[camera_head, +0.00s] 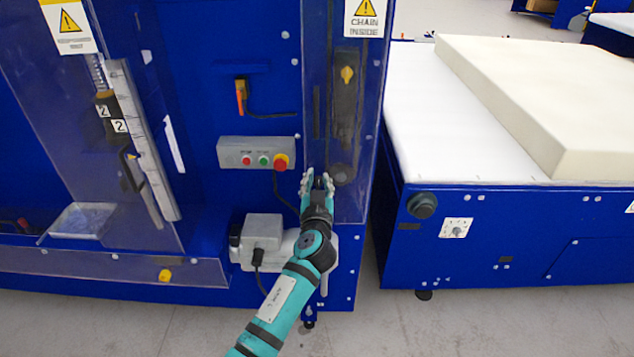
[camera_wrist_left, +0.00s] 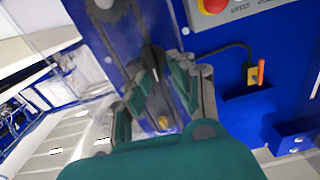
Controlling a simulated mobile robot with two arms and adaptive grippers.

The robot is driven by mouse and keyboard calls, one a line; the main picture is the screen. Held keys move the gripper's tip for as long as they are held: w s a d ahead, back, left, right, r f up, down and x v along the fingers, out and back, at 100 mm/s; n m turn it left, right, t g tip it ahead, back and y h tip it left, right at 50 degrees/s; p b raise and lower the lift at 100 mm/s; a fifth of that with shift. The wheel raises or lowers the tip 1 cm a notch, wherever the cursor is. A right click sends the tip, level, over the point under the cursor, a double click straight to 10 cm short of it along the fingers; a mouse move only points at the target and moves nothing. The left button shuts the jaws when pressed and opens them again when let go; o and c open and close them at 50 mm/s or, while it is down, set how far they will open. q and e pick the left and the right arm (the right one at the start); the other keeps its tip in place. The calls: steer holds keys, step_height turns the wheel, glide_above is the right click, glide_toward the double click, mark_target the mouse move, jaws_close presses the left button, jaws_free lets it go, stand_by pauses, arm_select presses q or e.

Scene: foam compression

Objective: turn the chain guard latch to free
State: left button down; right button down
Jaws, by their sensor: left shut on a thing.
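The clear chain guard (camera_head: 378,120) covers a dark chain drive on the blue machine post, under a "CHAIN INSIDE" sign. My left gripper (camera_head: 317,180) is in front of the guard's lower left part, fingers pointing up. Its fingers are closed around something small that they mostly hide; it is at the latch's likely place. In the left wrist view, my left gripper (camera_wrist_left: 158,85) has a narrow dark piece (camera_wrist_left: 152,58) between its fingers, taken as the chain guard latch. Its turn angle cannot be told. My right gripper is not in view.
A grey control box (camera_head: 256,152) with red and green buttons is left of the gripper. An orange-handled item (camera_head: 241,95) hangs above it. A grey motor (camera_head: 264,232) sits below. A white conveyor (camera_head: 440,130) with a foam block (camera_head: 545,95) stands right.

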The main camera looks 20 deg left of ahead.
arm_select(q)
steer(key=m, duration=0.2)
steer(key=m+b, duration=0.1)
steer(key=shift+d+f+m, duration=0.15)
steer(key=shift+d+m, duration=0.25)
steer(key=shift+w+d+f+m, duration=0.1)
steer(key=shift+d+f+m, duration=0.15)
steer(key=shift+m, duration=2)
steer(key=shift+w+d+f+m, duration=0.15)
steer(key=shift+f+m, duration=0.25)
steer(key=shift+m, duration=1.9)
steer(key=shift+s+d+f+m, duration=0.1)
steer(key=shift+d+f+m, duration=0.15)
steer(key=shift+m, duration=2)
steer(key=shift+a+f, duration=0.1)
steer(key=shift+f, duration=0.05)
steer(key=c, duration=1.6)
jaws_free()
steer(key=shift+o, duration=0.9)
steer(key=shift+w, duration=0.1)
steer(key=shift+r, duration=0.2)
steer(key=v, duration=1.2)
